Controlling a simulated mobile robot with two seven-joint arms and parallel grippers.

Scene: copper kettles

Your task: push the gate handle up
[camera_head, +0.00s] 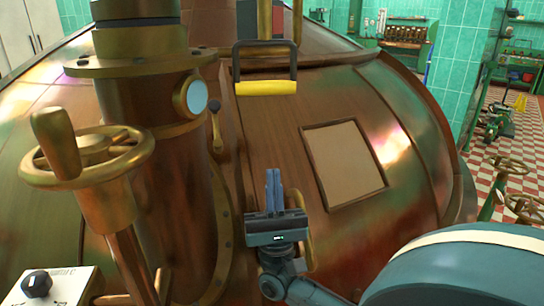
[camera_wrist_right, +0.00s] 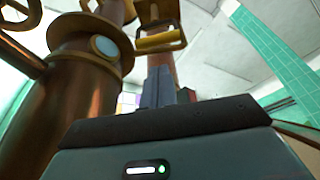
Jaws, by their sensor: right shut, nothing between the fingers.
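The gate handle is a dark U-shaped frame with a yellow grip (camera_head: 266,88), on the upper part of the copper kettle (camera_head: 420,110). The handle's yellow grip also shows in the right wrist view (camera_wrist_right: 160,41), above the fingers. My right gripper (camera_head: 273,178) is shut and empty, fingers pointing up. In the head view it appears below the handle, with a clear gap between. Its fingers show in the right wrist view (camera_wrist_right: 160,80), close together. My left gripper is not in view.
A copper column (camera_head: 150,110) with a round glass port (camera_head: 196,96) stands left of the gripper. A brass handwheel (camera_head: 85,155) is at the left. A framed tan panel (camera_head: 345,165) is on the kettle to the right. A white box with a black knob (camera_head: 37,283) is at lower left.

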